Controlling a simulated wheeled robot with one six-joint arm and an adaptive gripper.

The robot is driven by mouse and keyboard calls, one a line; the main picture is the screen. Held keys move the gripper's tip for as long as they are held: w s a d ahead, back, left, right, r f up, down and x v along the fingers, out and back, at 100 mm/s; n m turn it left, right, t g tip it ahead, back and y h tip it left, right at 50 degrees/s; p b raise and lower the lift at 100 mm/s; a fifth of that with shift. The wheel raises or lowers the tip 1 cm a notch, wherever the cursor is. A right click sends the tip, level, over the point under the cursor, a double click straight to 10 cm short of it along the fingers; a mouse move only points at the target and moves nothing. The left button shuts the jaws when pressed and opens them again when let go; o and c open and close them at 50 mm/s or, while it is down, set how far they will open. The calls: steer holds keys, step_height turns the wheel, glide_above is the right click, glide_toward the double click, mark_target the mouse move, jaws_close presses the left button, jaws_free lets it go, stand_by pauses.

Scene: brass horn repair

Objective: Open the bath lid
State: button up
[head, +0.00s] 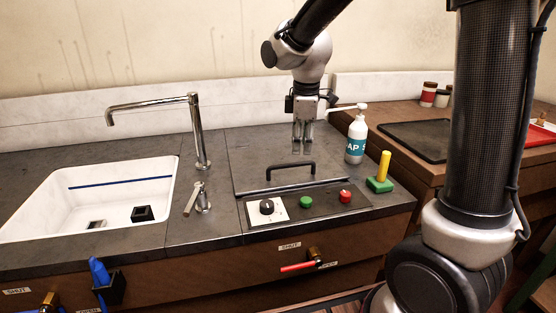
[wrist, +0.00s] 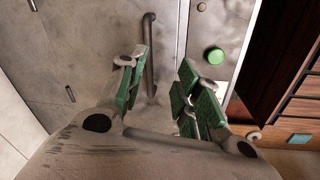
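The bath lid (head: 256,158) is a dark grey slab lying flat and shut in the counter, with a raised black bar handle (head: 290,167) near its front edge. In the wrist view the handle (wrist: 150,60) runs up the picture, with lid surface (wrist: 168,35) beside it. My gripper (head: 303,151) points down above the lid, behind the handle in the head view. In the wrist view my gripper (wrist: 165,70) has its green-padded fingers apart, with the handle showing in the gap. Nothing is held. I cannot tell how high the fingertips are above the handle.
In front of the lid, a panel carries a black knob (head: 267,207), a green button (head: 306,202) and a red button (head: 345,196). A soap bottle (head: 356,140) and a yellow-handled green block (head: 381,176) stand to the right. A tap (head: 197,130) and white sink (head: 50,205) are left.

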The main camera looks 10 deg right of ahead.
mark_target(295, 164)
steer(key=w+f+n, duration=0.1)
steer(key=f, duration=0.1)
steer(key=f+n, duration=0.1)
steer(key=f, duration=0.1)
steer(key=w+a+f+n, duration=0.1)
steer(key=f, duration=0.1)
steer(key=shift+w+f+n, duration=0.3)
steer(key=shift+f, duration=0.1)
steer(key=shift+c, duration=0.2)
jaws_close()
